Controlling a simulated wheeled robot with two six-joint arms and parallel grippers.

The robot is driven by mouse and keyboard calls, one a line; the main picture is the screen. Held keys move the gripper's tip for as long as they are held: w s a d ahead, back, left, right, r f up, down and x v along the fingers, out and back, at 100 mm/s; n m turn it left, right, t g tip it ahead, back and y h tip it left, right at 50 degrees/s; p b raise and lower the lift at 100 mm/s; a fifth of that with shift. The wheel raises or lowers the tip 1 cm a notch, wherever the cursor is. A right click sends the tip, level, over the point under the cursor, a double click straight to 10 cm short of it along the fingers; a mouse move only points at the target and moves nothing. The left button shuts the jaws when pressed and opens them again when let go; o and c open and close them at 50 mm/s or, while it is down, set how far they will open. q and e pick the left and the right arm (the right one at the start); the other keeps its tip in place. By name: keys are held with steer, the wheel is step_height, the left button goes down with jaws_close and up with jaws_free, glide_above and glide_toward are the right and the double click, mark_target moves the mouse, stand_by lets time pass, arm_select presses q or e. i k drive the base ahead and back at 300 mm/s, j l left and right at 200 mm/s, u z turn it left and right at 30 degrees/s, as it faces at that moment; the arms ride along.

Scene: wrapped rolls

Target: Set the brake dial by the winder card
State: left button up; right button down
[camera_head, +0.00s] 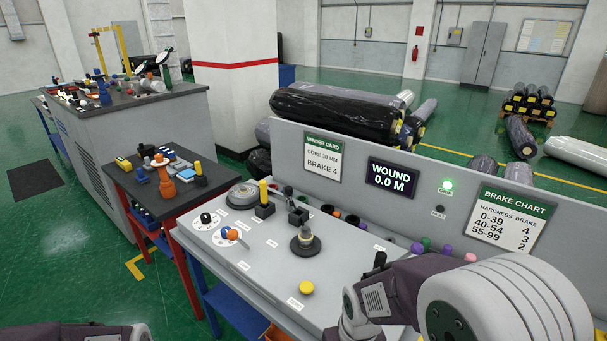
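The winder card (322,158) stands upright at the back of the grey panel and reads core 38 mm, brake 4. Two round white dials lie at the panel's left: one with a black knob (206,218), one with a blue and orange knob (231,234). Their markings and labels are too small to read, so I cannot tell which is the brake dial or its setting. My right arm reaches in at the lower right and my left arm shows at the bottom left edge. Neither gripper's fingertips are visible.
A dark side table (205,188) stands left.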

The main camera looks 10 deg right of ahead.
mark_target(206, 218)
steer(key=i+j+u, duration=0.1)
steer(key=j, duration=0.3)
steer(key=i+j, duration=0.3)
steer(key=i+j+u, duration=0.15)
steer(key=j, duration=0.25)
steer(key=i+u, duration=0.25)
steer(key=i, duration=0.85)
